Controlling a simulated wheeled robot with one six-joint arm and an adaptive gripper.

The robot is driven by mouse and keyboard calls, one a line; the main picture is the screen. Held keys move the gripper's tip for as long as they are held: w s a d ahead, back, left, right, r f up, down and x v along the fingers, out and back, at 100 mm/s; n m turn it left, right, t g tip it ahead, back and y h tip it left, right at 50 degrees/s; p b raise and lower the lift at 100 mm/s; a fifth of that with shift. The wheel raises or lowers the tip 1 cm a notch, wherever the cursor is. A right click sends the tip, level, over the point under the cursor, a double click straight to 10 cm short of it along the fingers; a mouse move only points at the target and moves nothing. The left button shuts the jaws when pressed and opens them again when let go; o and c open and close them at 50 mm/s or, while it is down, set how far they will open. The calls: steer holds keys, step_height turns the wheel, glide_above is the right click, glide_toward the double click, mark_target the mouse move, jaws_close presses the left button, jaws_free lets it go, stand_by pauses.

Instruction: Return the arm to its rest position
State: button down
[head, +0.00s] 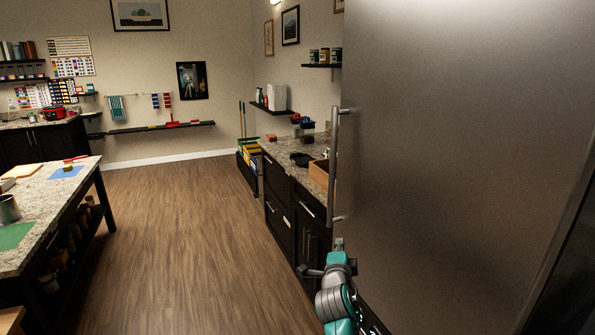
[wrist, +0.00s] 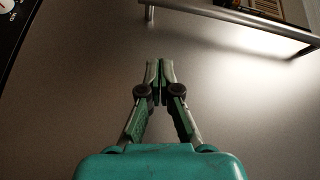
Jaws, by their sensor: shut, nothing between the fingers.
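My gripper (wrist: 160,70) is in the middle of the wrist view, its two fingers together and empty. Behind it is a plain grey metal surface. In the head view my teal and grey arm stands at the bottom, right of centre, in front of the lower left part of a large steel door (head: 450,150). I cannot clearly make out the fingertips there. A long vertical handle (head: 334,165) runs along the door's left edge, above my arm. A metal bar (wrist: 235,17) crosses the top right of the wrist view, apart from the fingers.
A stone-topped counter (head: 283,152) with dark drawers runs left of the steel door, holding a wooden box (head: 319,174) and a black pan (head: 301,159). An island table (head: 45,200) stands at the left. The wooden floor (head: 185,225) between them is clear.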

steer(key=s+d+f+n+y, duration=0.2)
steer(key=s+f+n, duration=0.4)
steer(key=s+f, duration=1.1)
steer(key=s+f+n+g+y, duration=0.15)
steer(key=s+f, duration=0.25)
steer(key=s, duration=0.5)
steer(key=s+f+n, duration=0.3)
steer(key=s+f, duration=0.1)
steer(key=s, duration=0.6)
steer(key=s+d+r+n, duration=0.2)
steer(key=s+n, duration=0.2)
steer(key=s, duration=1.4)
steer(key=s+r+n, duration=0.3)
steer(key=s+r, duration=0.7)
steer(key=s, duration=0.5)
steer(key=shift+s+d+g, duration=0.25)
steer(key=shift+s+g, duration=0.05)
steer(key=shift+g, duration=0.05)
steer(key=shift+r+n, duration=0.1)
steer(key=shift+n, duration=0.15)
